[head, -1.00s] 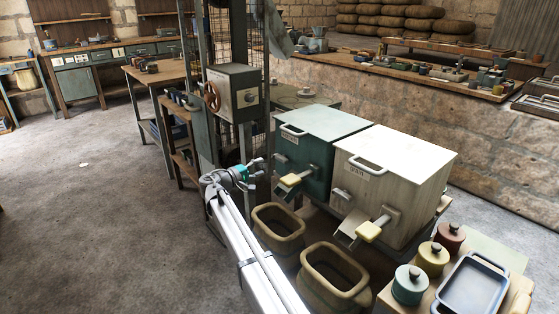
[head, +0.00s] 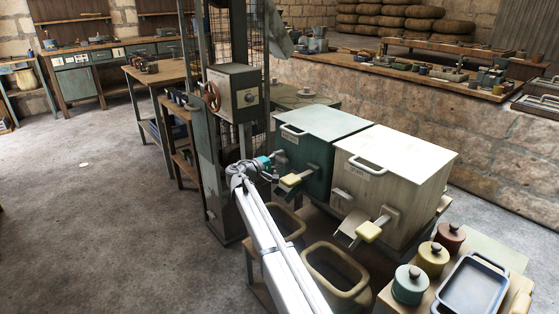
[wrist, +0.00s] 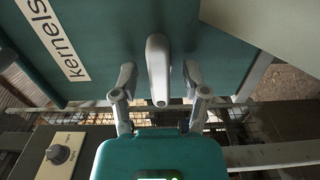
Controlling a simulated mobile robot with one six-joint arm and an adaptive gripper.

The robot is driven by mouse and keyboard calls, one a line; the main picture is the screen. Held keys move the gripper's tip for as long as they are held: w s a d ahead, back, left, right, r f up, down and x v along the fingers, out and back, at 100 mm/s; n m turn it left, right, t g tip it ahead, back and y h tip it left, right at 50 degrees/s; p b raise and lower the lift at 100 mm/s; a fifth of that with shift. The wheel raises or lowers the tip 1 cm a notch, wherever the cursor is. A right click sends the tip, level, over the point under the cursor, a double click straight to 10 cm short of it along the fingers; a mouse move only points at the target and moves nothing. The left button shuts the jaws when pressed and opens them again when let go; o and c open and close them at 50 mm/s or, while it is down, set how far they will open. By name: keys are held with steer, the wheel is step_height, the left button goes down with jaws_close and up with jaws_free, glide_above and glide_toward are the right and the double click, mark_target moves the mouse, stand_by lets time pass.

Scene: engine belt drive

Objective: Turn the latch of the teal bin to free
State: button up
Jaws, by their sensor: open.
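The teal bin (head: 330,122) stands beside the white bin, with its lid shut. In the wrist view its teal front (wrist: 100,25) fills the upper part, with a label reading "kernels" (wrist: 72,55). The latch (wrist: 158,65) is a grey, rounded lever on that front, lying lengthwise in the wrist view. My gripper (wrist: 159,86) is open, with one finger to each side of the latch and a visible gap on both sides. In the head view my gripper (head: 278,164) is at the left of the teal bin's front, and the latch is hard to make out there.
A yellow-handled chute (head: 292,180) sticks out of the teal bin, right of my gripper. The white bin (head: 385,185) is at its right. Tan tubs (head: 335,270) stand below. A post with a control box (head: 232,92) is close on the left; its knob (wrist: 57,153) shows in the wrist view.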

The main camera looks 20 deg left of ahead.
jaws_close()
steer(key=shift+m, duration=0.4)
steer(key=m, duration=1.3)
steer(key=shift+m, duration=2.2)
